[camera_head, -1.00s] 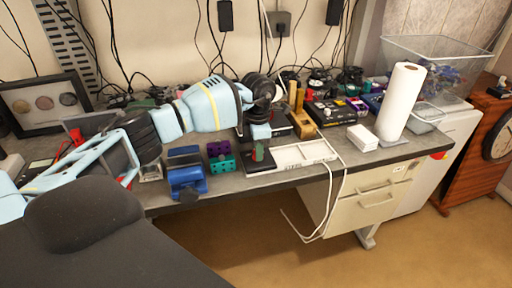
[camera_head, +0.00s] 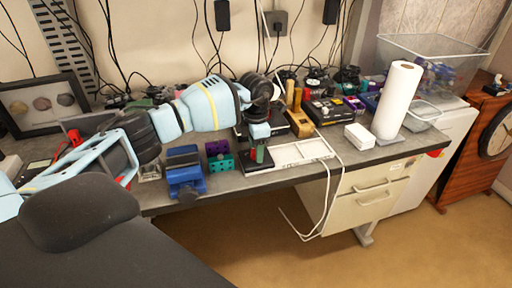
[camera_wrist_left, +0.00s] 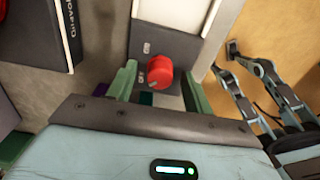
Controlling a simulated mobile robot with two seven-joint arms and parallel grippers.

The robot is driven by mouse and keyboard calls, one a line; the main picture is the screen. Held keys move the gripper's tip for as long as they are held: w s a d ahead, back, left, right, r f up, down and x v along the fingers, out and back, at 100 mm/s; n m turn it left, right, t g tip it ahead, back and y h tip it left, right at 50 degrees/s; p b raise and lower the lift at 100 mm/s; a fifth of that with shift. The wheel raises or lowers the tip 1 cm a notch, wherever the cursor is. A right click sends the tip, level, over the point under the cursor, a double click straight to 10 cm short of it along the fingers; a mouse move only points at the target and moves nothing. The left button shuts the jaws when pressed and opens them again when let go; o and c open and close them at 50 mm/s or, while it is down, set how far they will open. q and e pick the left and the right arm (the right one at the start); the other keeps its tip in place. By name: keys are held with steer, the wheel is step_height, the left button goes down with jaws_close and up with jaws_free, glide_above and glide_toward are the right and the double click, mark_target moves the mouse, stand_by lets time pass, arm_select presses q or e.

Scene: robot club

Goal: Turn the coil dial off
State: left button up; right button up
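The red coil dial (camera_wrist_left: 160,72) sits on the dark end panel (camera_wrist_left: 171,43) of a pale device, with small labels beside it. In the head view that device (camera_head: 314,150) is a long white unit lying on the desk. My left gripper (camera_wrist_left: 160,84) is open, with one green finger on each side of the dial and a visible gap to it on both sides. In the head view the left gripper (camera_head: 258,156) points down over the device's left end and hides most of the dial. I do not see my right gripper.
A blue vise (camera_head: 186,178) and purple and green blocks (camera_head: 219,157) stand left of the gripper. Wooden-handled tools (camera_head: 294,100), a black device (camera_head: 328,111), a white box (camera_head: 360,136) and a paper roll (camera_head: 396,101) stand to the right. White cables hang over the desk's front edge.

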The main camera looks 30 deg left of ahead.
arm_select(q)
steer(key=shift+r, duration=3.9)
